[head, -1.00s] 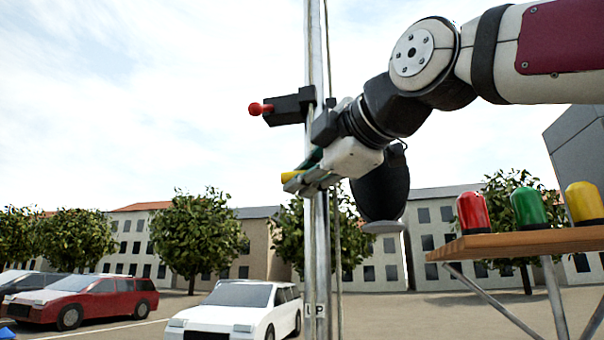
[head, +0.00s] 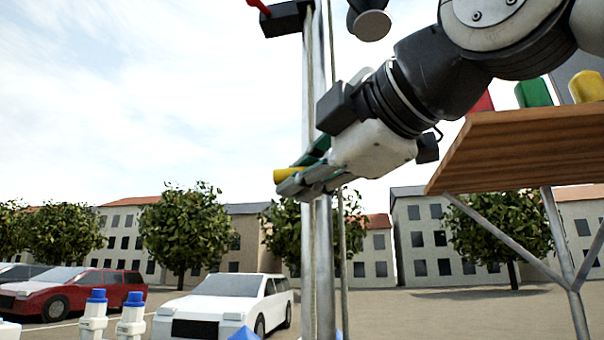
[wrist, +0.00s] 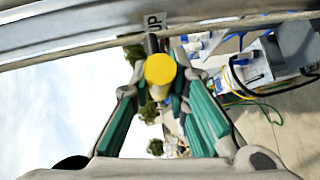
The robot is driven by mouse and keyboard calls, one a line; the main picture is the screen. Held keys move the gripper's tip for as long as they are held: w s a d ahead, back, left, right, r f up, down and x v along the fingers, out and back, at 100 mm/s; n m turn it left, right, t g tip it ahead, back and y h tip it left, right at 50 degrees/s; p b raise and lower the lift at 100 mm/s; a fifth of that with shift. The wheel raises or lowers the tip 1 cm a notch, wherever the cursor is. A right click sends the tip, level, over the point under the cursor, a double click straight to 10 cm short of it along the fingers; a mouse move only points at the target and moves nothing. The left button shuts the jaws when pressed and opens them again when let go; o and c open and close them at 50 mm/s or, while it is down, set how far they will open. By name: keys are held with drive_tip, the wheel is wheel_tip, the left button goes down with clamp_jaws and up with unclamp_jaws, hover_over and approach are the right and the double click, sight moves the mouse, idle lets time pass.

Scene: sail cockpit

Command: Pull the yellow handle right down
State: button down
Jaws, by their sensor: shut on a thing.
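The yellow handle (head: 288,174) is a short round yellow grip beside the upright metal pole (head: 316,240) in the head view. My gripper (head: 300,178) is shut on it, with the handle's yellow end sticking out to the left of the fingers. In the wrist view the round yellow end of the handle (wrist: 160,69) sits between the green-padded fingertips of my gripper (wrist: 160,88). Most of the handle's length is hidden by the fingers.
A wooden shelf (head: 520,150) with red, green and yellow domes stands right of my arm. A thin rope (head: 342,250) runs beside the pole. Blue-capped white bottles (head: 132,315) stand low at left.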

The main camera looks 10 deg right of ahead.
drive_tip(key=shift+f+b, duration=0.3)
drive_tip(key=shift+f, duration=0.4)
drive_tip(key=c, duration=1.5)
unclamp_jaws()
drive_tip(key=shift+s+d+r, duration=0.1)
drive_tip(key=shift+s+r, duration=0.1)
drive_tip(key=v, duration=1.1)
drive_tip(key=shift+s+d, duration=0.1)
drive_tip(key=shift+s, duration=0.15)
drive_tip(key=shift+w+f, duration=0.1)
drive_tip(key=shift+f, duration=0.05)
